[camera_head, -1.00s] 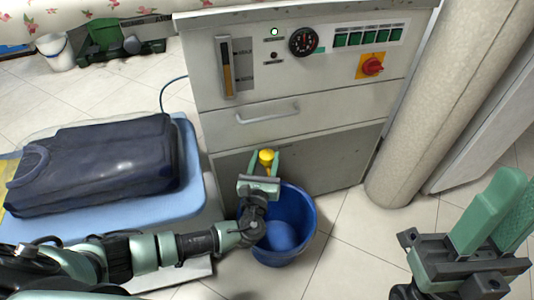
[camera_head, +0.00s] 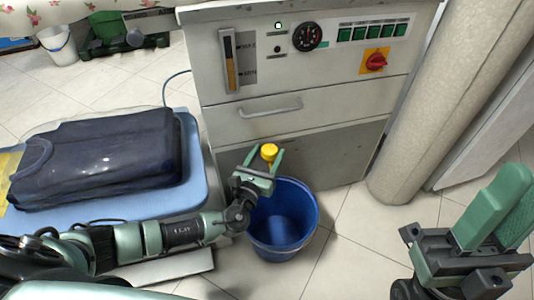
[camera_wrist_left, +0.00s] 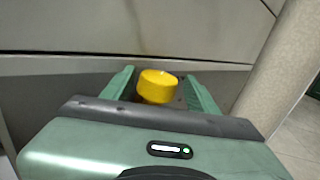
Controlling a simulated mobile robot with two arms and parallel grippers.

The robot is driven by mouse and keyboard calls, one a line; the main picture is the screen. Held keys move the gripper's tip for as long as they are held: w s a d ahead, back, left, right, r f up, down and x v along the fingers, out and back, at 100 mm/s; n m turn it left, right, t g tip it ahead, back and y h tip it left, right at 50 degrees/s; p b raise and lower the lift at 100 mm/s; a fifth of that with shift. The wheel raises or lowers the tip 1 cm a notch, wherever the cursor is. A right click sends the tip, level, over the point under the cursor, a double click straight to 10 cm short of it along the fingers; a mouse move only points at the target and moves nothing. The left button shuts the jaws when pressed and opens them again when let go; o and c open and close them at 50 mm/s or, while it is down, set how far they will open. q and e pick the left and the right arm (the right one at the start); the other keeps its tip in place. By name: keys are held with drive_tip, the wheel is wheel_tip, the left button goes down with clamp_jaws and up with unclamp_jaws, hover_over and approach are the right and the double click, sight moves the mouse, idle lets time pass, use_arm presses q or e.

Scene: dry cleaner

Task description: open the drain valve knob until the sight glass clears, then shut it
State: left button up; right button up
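The yellow drain valve knob (camera_head: 269,152) is low on the front of the grey machine (camera_head: 300,98). My left gripper (camera_head: 265,158) is open, with one finger on each side of the knob. In the left wrist view the knob (camera_wrist_left: 157,86) sits between the spread fingers, with a gap visible at each side. The sight glass (camera_head: 229,62) is a vertical window at the machine's upper left; amber fills its lower part and the top looks dark. My right gripper (camera_head: 508,207) is at the right edge, away from the machine; its finger gap is unclear.
A blue bucket (camera_head: 308,210) stands on the floor below the knob. Dark wrapped clothes (camera_head: 100,160) lie on a light-blue surface (camera_head: 197,185) at left. A red rotary switch (camera_head: 376,62) and drawer handle (camera_head: 269,107) are on the machine. A thick column (camera_head: 430,110) stands right.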

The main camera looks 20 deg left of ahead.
use_arm(q)
drive_tip(key=shift+w+a+r, duration=0.15)
drive_tip(key=shift+a, duration=0.1)
idle(0.4)
drive_tip(key=shift+y, duration=0.3)
